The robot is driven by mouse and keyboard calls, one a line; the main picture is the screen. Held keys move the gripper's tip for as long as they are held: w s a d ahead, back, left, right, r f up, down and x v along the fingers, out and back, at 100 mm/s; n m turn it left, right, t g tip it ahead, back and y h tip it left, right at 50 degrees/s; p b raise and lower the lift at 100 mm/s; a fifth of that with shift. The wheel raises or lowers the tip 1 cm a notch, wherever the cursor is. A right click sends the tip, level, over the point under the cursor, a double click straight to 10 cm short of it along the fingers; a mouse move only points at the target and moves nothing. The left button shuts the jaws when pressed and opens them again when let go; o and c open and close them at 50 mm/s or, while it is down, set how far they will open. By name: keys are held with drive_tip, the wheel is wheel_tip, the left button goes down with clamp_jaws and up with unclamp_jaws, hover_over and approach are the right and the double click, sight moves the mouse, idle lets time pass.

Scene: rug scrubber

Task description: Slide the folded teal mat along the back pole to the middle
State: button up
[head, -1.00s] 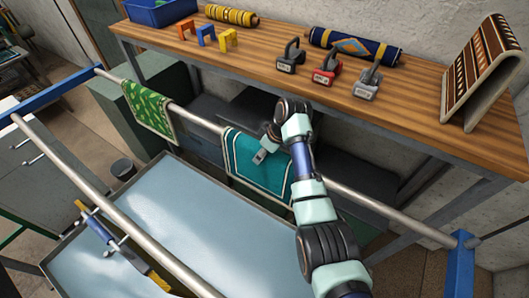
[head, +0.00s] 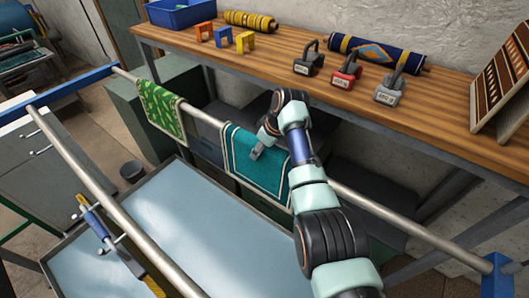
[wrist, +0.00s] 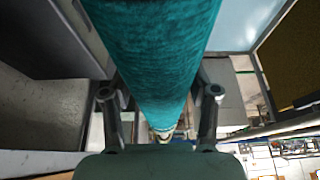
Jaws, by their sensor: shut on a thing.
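The folded teal mat (head: 243,172) with a pale border line hangs draped over the back pole (head: 400,220). In the head view it sits a little left of the midpoint of the visible pole. My gripper (head: 257,152) is shut on the teal mat at its upper part; my arm hides its right edge. In the wrist view the teal mat (wrist: 155,45) fills the space between my fingers (wrist: 158,95), and the pole inside it is hidden.
A green patterned mat (head: 160,110) hangs on the same pole to the left, with a short bare gap between. Bare pole runs to the right. The workbench (head: 270,65) behind holds clamps, rolled rugs and a blue bin. A front pole (head: 88,180) crosses a shallow tray (head: 170,235).

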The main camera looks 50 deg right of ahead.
drive_tip(key=shift+f, duration=0.1)
drive_tip(key=o, duration=1.7)
drive_tip(key=v, duration=1.2)
drive_tip(key=shift+w, duration=0.1)
drive_tip(key=shift+a, duration=0.1)
